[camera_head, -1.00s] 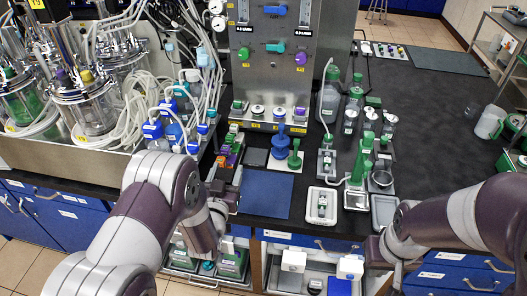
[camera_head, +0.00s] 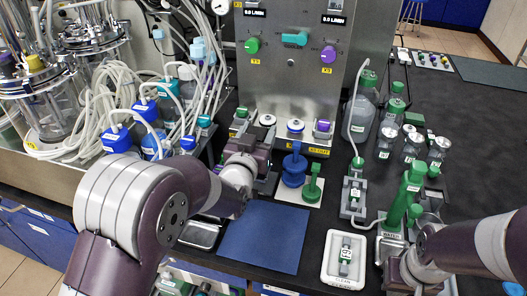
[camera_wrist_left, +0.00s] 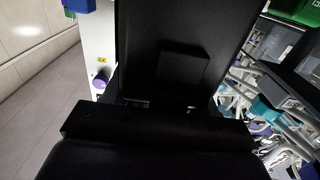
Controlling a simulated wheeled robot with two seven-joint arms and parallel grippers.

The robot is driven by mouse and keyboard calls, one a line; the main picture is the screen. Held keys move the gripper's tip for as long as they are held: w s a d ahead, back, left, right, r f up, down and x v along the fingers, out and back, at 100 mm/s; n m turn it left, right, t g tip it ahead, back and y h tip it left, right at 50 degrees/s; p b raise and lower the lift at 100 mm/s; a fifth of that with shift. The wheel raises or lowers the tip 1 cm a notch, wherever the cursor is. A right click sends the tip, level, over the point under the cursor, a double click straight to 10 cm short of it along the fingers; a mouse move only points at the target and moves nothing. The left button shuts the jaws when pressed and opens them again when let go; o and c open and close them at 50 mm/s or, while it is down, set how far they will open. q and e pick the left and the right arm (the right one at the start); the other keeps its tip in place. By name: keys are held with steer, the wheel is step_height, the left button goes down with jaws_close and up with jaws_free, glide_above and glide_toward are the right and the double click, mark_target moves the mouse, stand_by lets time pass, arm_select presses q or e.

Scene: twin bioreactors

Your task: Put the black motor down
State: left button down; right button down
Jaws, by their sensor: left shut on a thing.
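My left gripper (camera_head: 246,160) is over the black bench, low in front of the steel control panel and left of the blue knobbed piece. It is shut on the black motor. In the left wrist view the motor appears as a large dark block (camera_wrist_left: 182,68) with a raised square, filling the middle. Its underside is hidden, so I cannot tell whether it touches the bench. In the head view I cannot pick it out from the dark gripper. My right gripper (camera_head: 402,278) is at the lower right; its fingers cannot be made out.
A blue piece (camera_head: 293,170) and a green piece (camera_head: 313,188) stand on a white plate. A blue mat (camera_head: 262,237) is clear in front. Tubes and blue-capped bottles crowd the left. A white tray (camera_head: 344,262) lies right.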

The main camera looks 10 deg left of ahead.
arm_select(q)
steer(key=w+f, duration=0.4)
steer(key=f, duration=0.2)
steer(key=shift+w+d+f, duration=0.15)
steer(key=shift+w, duration=0.05)
steer(key=shift+s, duration=0.1)
steer(key=shift+f, duration=0.1)
steer(key=shift+c, duration=1.7)
jaws_free()
steer(key=shift+f, duration=0.15)
